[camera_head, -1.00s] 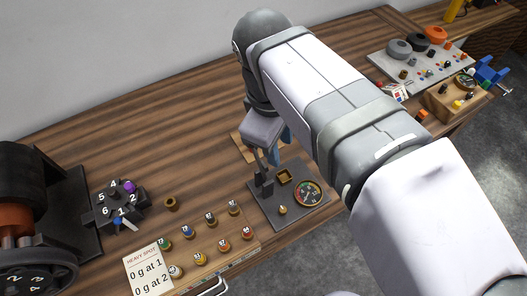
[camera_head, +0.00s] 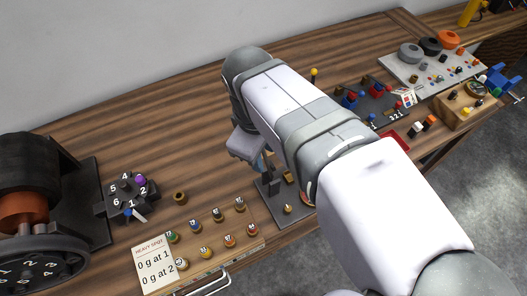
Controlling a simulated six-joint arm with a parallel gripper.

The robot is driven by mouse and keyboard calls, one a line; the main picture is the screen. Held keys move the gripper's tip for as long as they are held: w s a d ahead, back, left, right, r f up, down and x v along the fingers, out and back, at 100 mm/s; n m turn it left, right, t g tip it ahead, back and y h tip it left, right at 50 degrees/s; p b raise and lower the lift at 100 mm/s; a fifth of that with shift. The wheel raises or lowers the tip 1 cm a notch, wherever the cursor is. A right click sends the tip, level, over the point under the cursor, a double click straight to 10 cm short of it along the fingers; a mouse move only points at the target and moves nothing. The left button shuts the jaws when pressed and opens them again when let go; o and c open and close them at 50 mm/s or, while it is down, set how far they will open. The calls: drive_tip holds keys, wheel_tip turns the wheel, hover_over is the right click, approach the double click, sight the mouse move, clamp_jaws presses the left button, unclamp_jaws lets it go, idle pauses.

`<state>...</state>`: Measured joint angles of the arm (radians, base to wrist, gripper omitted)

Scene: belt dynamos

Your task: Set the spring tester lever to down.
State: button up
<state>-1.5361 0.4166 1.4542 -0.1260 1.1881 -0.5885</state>
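The spring tester looks to be the dark plate (camera_head: 268,215) at the table's front edge, right of the row of small weights. A small brass knob (camera_head: 288,209) and a dark upright block (camera_head: 268,187) show on it. My arm hides its right part, including the dial. I cannot make out the lever or its position. My gripper (camera_head: 263,168) points down over the rear left of the tester, close to the dark block. Its fingertips are small and partly covered, so contact and opening cannot be told.
A wooden rack (camera_head: 212,258) of several small weights stands left of the tester, with a "HEAVY SPOT" card (camera_head: 155,265). A numbered dark block (camera_head: 126,197) and a brown ring (camera_head: 180,198) lie further left.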

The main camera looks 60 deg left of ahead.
drive_tip(key=shift+f, duration=0.7)
drive_tip(key=shift+c, duration=0.7)
clamp_jaws()
drive_tip(key=shift+w, duration=0.1)
